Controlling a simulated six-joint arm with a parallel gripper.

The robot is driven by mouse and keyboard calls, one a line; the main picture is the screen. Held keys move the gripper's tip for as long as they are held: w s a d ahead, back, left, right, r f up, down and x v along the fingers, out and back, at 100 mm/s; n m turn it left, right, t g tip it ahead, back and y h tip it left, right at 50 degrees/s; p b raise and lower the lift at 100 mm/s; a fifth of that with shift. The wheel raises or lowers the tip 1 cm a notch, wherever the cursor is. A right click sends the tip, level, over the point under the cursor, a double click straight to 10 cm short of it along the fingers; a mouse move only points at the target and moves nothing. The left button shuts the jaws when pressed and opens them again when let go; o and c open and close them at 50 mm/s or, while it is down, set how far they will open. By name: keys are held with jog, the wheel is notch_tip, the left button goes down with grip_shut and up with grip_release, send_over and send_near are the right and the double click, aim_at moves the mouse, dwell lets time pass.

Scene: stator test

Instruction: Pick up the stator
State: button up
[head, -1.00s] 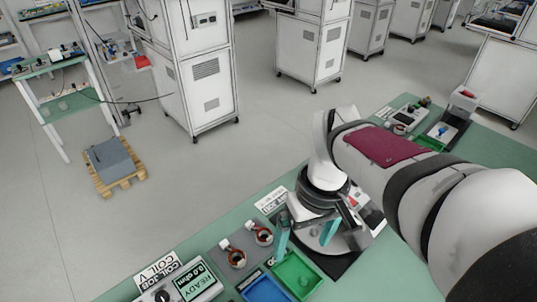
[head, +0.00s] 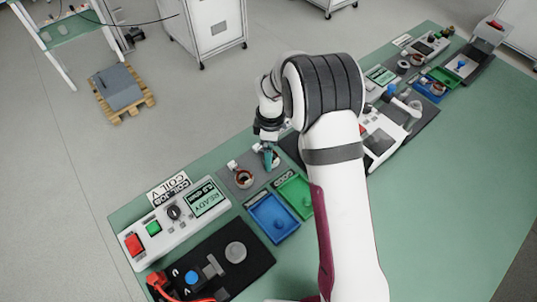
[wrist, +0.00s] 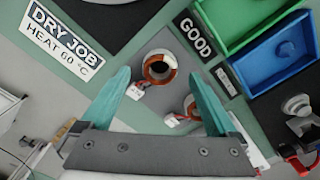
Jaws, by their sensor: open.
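Two stators, ring-shaped with copper windings and a white connector, lie on a grey mat. In the head view one stator (head: 243,179) lies clear, left of my gripper (head: 268,157); the other (head: 274,156) is partly hidden by my teal fingers. In the wrist view my gripper (wrist: 158,75) is open and empty, with one stator (wrist: 170,72) showing between its fingertips. Its white connector points toward the lower left. The second stator (wrist: 190,106) is partly covered by the right finger. I cannot tell the exact height of the fingers above the mat.
A green tray (wrist: 225,45) and a blue tray (wrist: 265,85) lie close to the stators, by a GOOD label (wrist: 195,36). A tester with buttons (head: 170,215) and a black fixture (head: 245,283) stand at the lower left. More equipment fills the table's far right.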

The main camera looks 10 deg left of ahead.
notch_tip(320, 180, down, 2)
jog(key=shift+f, duration=0.1)
grip_shut()
dwell(0.5)
jog(key=shift+r, duration=0.2)
